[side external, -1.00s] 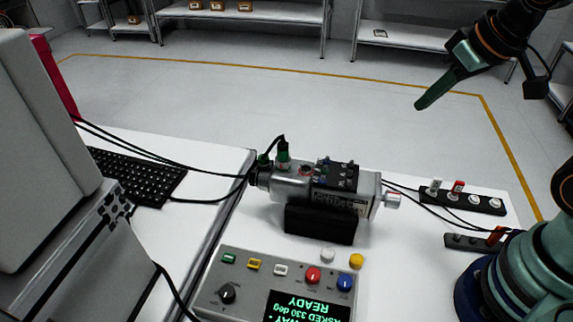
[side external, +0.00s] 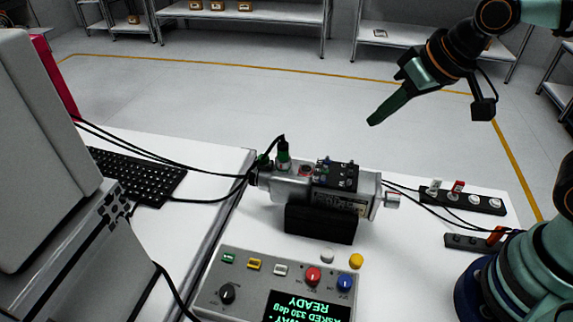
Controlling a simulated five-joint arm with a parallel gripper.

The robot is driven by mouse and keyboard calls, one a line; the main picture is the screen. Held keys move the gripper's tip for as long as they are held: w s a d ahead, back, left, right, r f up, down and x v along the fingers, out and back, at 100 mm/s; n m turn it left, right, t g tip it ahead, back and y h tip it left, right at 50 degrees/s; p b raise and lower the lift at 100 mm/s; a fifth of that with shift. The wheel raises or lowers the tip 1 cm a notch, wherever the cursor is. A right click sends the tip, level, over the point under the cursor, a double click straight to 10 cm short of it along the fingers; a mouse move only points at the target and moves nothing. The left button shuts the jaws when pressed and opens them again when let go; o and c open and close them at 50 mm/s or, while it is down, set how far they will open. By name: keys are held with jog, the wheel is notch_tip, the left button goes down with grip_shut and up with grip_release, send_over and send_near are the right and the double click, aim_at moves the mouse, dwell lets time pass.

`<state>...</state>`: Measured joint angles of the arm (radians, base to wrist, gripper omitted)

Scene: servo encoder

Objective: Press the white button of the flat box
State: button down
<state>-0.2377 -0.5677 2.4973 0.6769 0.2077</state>
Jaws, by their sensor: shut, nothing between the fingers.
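The flat grey box (side external: 240,290) lies on the white table at the bottom middle. Its far row holds a green, a yellow and a white (side external: 280,270) rectangular button, then a red and a blue round knob. A round white cap (side external: 327,256) and a round yellow cap (side external: 356,261) stand at or just behind its far edge; I cannot tell if they belong to it. A screen on the box reads READY, upside down. My gripper (side external: 371,122) is shut and empty, high above and beyond the box, pointing down and left, touching nothing.
A silver servo (side external: 290,188) on a black block (side external: 320,225) stands behind the box, with cables. Two dark strips with small parts (side external: 467,200) lie at the right. A keyboard (side external: 135,180) and a grey machine are at the left.

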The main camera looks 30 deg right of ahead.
jog(key=a+f+y, duration=0.2)
jog(key=a+f, duration=0.2)
jog(key=a, duration=0.8)
jog(key=g+y, duration=0.1)
jog(key=y, duration=0.1)
send_over(285, 272)
jog(key=shift+n, duration=0.4)
notch_tip(285, 272, down, 4)
jog(key=shift+f, duration=4.4)
jog(key=shift+f, duration=0.4)
jog(key=shift+f, duration=0.4)
jog(key=shift+r, duration=0.8)
